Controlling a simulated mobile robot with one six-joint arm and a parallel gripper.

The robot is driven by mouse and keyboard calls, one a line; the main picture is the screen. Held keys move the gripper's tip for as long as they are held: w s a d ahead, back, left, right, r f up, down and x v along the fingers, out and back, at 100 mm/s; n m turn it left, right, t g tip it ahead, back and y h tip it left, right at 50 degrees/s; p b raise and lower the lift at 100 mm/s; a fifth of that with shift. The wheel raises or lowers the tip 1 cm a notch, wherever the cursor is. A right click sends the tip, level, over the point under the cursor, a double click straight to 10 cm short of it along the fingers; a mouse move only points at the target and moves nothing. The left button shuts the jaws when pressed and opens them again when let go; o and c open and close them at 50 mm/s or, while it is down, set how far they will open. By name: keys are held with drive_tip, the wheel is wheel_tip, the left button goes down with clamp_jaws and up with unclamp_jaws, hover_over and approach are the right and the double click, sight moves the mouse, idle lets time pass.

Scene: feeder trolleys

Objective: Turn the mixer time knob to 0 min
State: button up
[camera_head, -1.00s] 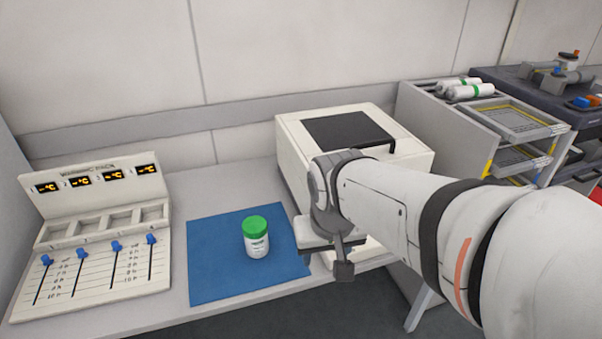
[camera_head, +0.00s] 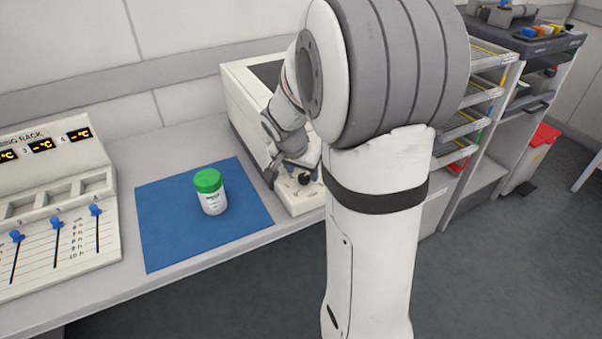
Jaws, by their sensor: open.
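The mixer is the white box-shaped machine (camera_head: 243,112) with a dark lid, on the bench behind my arm. Its low front panel (camera_head: 303,201) sticks out at the bench's front edge, and small dark controls show on it. My gripper (camera_head: 304,176) is at this panel, pointing down at a dark knob. The fingers are open. I cannot tell whether they touch the knob or stand around it. The knob's scale and setting are too small to read, and my arm hides the mixer's right part.
A white jar with a green lid (camera_head: 211,192) stands on a blue mat (camera_head: 160,229) left of the mixer. A rack with blue sliders and lit displays (camera_head: 60,215) is at the far left. Shelves of trays (camera_head: 490,90) and a red bin (camera_head: 545,135) are at the right.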

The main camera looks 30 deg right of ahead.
drive_tip(key=shift+x, duration=1)
drive_tip(key=shift+c, duration=0.2)
drive_tip(key=c, duration=0.9)
